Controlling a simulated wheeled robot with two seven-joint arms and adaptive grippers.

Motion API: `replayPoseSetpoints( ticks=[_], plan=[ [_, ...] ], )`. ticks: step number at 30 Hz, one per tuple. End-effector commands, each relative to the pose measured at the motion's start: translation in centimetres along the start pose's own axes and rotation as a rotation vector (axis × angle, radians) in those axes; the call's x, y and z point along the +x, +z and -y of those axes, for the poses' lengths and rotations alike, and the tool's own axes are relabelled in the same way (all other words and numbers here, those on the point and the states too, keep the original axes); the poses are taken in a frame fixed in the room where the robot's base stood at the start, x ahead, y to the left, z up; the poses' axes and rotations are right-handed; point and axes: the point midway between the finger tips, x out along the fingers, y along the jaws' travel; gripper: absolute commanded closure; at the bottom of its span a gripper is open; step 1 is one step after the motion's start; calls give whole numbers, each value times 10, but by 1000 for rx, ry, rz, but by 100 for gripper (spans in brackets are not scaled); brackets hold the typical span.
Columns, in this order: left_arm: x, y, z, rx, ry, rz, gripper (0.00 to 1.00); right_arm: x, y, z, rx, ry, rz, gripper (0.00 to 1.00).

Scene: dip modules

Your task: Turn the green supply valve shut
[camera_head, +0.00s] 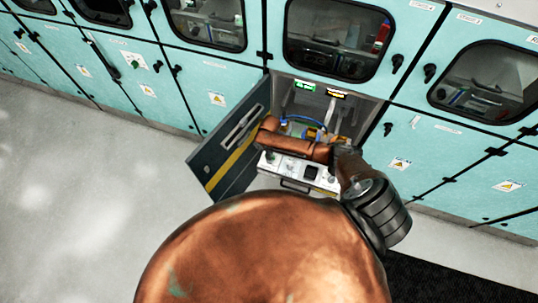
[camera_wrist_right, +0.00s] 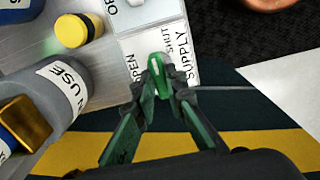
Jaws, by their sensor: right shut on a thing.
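In the right wrist view, the green supply valve (camera_wrist_right: 161,64) sits on a white plate marked SUPPLY, with OPEN to its left and SHUT to its upper right. Its handle lies roughly upright in the picture, between the two words. My right gripper (camera_wrist_right: 164,86) is shut on the handle, with a fingertip on either side; the fingers cover part of it. In the head view my right arm reaches to the white panel (camera_head: 300,172) in front of the open cabinet; the fingertips and valve are hard to make out there. My left gripper is not in view.
A grey bottle labelled IN USE (camera_wrist_right: 55,92) and a yellow-capped item (camera_wrist_right: 80,30) stand close left of the gripper. The open cabinet door (camera_head: 232,145) with a yellow stripe hangs left of the panel. Closed teal cabinets (camera_head: 440,150) line the wall; the pale floor (camera_head: 90,200) is clear.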

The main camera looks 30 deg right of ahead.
Motion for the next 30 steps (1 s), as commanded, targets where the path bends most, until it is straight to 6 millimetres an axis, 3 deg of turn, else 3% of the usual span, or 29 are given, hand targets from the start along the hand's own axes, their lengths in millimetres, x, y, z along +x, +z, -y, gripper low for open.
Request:
replayPoseSetpoints(
  ticks=[2, 3, 10, 21, 26, 30],
  plan=[
    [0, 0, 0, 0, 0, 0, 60, 1, 4, 0, 3, -1, 8, 100],
    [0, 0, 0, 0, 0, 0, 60, 1, 4, 0, 3, -1, 8, 87],
    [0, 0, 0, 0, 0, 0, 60, 1, 1, 0, 0, -1, 4, 71],
    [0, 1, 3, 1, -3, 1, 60, -6, 0, 0, -2, 0, 0, 71],
    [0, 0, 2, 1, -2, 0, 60, -30, 0, -1, -3, 1, -1, 71],
    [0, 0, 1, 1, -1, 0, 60, -60, 0, 0, -3, 1, -1, 71]
  ],
)
